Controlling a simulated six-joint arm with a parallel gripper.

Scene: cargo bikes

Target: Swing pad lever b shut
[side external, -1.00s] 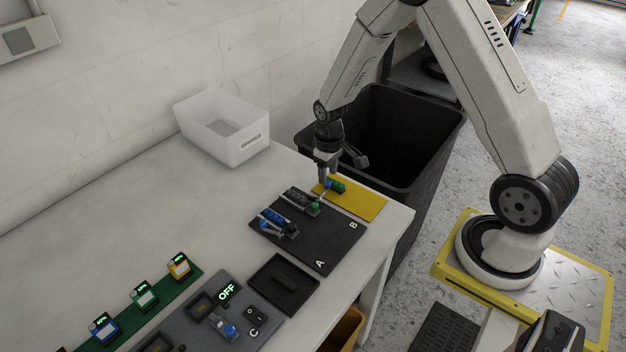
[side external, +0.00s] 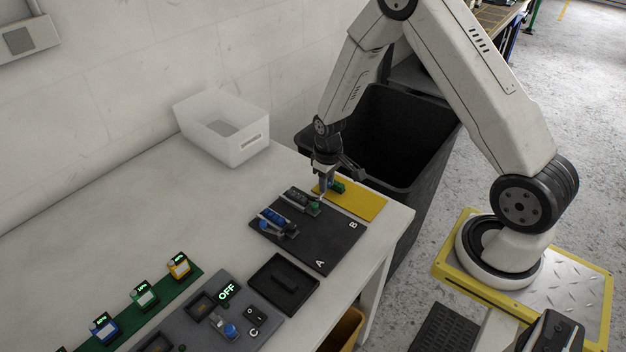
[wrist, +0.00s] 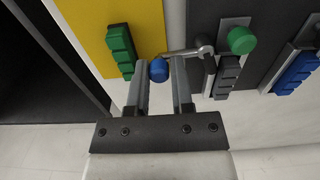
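My gripper (wrist: 162,72) is open, with a gap between its two fingers. It is low at the far end of the dark pad (side external: 335,243), by the yellow mat, and also shows in the side view (side external: 323,194). Lever b's metal arm (wrist: 186,53) sticks out from its pivot toward the yellow mat, swung away from the dark grey block (wrist: 226,76). Its blue knob (wrist: 159,70) lies between my fingers, closer to the left one; whether they touch is unclear. A green knob (wrist: 242,40) stands beside the grey block. My gripper hides the blue knob in the side view.
A green block (wrist: 120,50) lies on the yellow mat (side external: 358,204), close to my left finger. A blue block (side external: 276,217) sits at pad A. A black bin (side external: 400,135) stands beyond the table edge. A white box (side external: 222,140) stands toward the wall.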

